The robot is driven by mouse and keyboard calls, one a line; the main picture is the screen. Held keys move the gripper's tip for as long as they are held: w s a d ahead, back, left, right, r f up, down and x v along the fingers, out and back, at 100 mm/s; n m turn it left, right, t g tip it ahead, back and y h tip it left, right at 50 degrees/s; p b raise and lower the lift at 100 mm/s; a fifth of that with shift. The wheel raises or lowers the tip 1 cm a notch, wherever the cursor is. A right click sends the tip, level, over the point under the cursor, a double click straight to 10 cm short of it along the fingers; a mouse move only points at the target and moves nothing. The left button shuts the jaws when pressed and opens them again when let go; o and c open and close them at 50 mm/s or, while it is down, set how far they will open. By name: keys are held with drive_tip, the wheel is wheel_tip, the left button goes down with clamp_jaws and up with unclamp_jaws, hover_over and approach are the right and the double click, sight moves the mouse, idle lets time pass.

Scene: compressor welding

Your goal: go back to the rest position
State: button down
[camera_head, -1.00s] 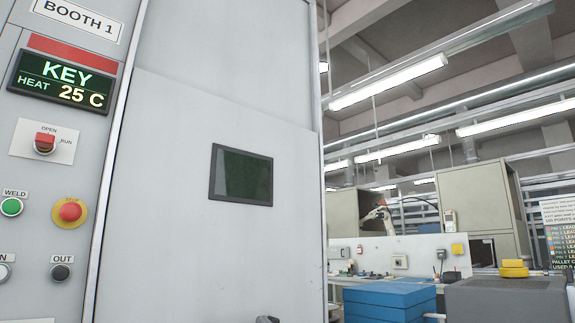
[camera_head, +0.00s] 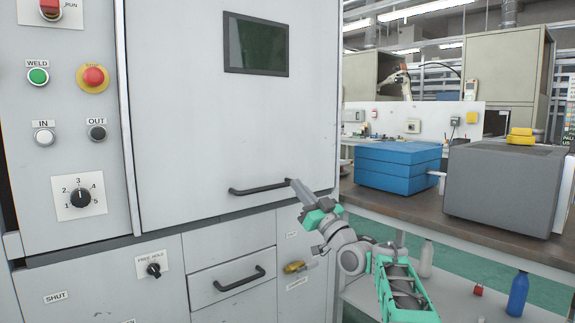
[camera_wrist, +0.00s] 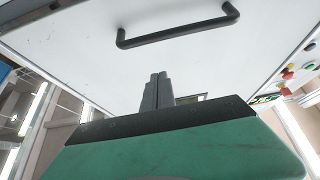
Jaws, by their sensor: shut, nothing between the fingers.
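My gripper (camera_head: 298,190) is in front of the lower right of the large grey booth door (camera_head: 200,110), close to the right end of its black bar handle (camera_head: 258,189). In the wrist view the two fingers (camera_wrist: 158,78) are together with nothing between them. The door handle (camera_wrist: 180,25) shows beyond the fingertips there, with a gap between them. The door looks shut, and its dark window (camera_head: 256,44) is near the top of the head view.
A control panel with a rotary knob (camera_head: 81,197) and several buttons is at the left. A drawer handle (camera_head: 239,279) and a yellow-handled valve (camera_head: 293,267) sit below the door. A bench (camera_head: 400,205) at the right bears blue boxes (camera_head: 397,170) and a grey box (camera_head: 503,190).

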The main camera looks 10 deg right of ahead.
drive_tip(key=s+a+r+g+h+p, duration=0.3)
drive_tip(key=s+a+g+p, duration=0.7)
drive_tip(key=p, duration=1)
drive_tip(key=s+d+f+m+g+h+p, duration=0.1)
drive_tip(key=s+p, duration=0.6)
drive_tip(key=s, duration=0.8)
drive_tip(key=s+d+f+m+g+h+p, duration=0.1)
drive_tip(key=s+f+m+g+h+p, duration=0.2)
drive_tip(key=s+g+p, duration=0.4)
drive_tip(key=s+f+h, duration=0.1)
drive_tip(key=s+h, duration=0.1)
drive_tip(key=s, duration=0.7)
drive_tip(key=shift+s+d+m+g+h+p, duration=0.2)
drive_tip(key=shift+m+g+h+p, duration=0.1)
drive_tip(key=shift+g+h+p, duration=0.1)
